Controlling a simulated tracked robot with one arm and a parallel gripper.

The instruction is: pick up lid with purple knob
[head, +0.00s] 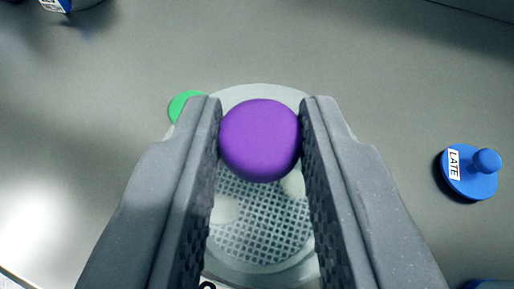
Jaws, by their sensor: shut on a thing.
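The purple knob (260,141) of the lid is between my gripper's two grey fingers (260,125). The fingers are shut on it from the left and right. Below the knob a pale, see-through round piece (265,92) shows, with a mesh pattern and whitish patches seen beneath. I cannot tell whether this piece is the lid itself, or whether the lid is raised off what lies below. My fingers hide its left and right sides.
A blue lid with a round knob and a "LATE" label (470,171) lies at the right on the grey surface (400,90). A green round piece (184,104) shows behind my left finger. A blue labelled object (68,6) is cut off at the top left.

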